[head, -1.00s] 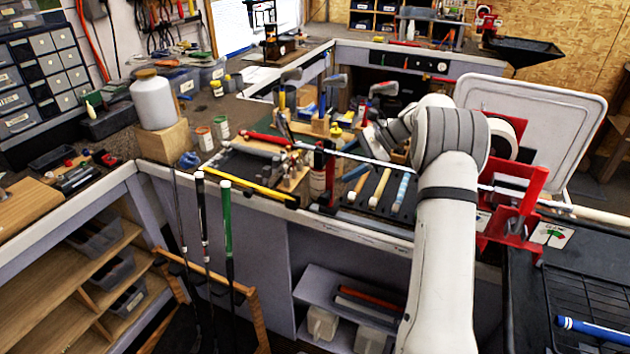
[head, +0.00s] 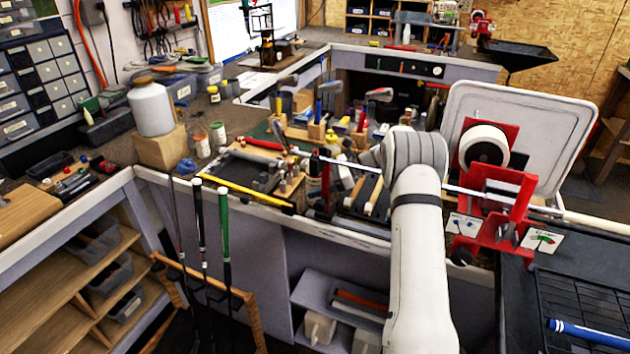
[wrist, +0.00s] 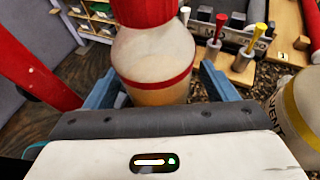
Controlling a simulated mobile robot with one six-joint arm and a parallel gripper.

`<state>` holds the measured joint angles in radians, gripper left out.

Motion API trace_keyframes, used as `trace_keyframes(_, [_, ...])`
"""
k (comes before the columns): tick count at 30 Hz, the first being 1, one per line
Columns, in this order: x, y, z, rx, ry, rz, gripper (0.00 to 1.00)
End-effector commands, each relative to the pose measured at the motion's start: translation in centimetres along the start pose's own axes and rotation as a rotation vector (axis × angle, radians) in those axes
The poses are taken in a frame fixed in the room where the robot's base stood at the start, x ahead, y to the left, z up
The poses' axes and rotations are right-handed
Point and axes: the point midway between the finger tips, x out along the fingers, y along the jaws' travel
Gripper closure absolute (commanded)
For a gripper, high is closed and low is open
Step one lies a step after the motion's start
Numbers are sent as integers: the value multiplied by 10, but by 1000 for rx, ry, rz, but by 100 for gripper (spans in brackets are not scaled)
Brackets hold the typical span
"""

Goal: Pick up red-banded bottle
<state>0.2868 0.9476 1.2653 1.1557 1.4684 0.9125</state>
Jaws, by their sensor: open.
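The red-banded bottle (wrist: 153,58) stands large in the middle of the wrist view. It has a red top, a cloudy pale body, a thin red band and amber contents low down. My gripper (wrist: 158,72) is open, with one blue finger on each side of the bottle's lower body. I cannot tell whether either finger touches it. The bottle's base is hidden behind the gripper body. In the head view my arm and the bench clutter hide the fingertips, and I cannot pick out the bottle surely.
A yellow-banded bottle (wrist: 300,105) with partly visible lettering stands close on the right in the wrist view. A red upright part (wrist: 35,65) is on the left. In the head view a long club shaft (head: 462,190) crosses the bench through a red stand (head: 500,200).

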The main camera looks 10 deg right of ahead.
Motion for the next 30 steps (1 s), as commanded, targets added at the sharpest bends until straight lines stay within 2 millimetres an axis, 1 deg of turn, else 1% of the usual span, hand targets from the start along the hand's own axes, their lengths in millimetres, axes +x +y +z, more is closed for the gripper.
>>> trace_keyframes(2, [4,0,0,0,0,0,21])
trace_keyframes(7, [4,0,-1,0,0,-1,21])
trace_keyframes(27, [2,0,-1,0,0,-2,75])
trace_keyframes(30, [2,0,-1,0,0,-3,75])
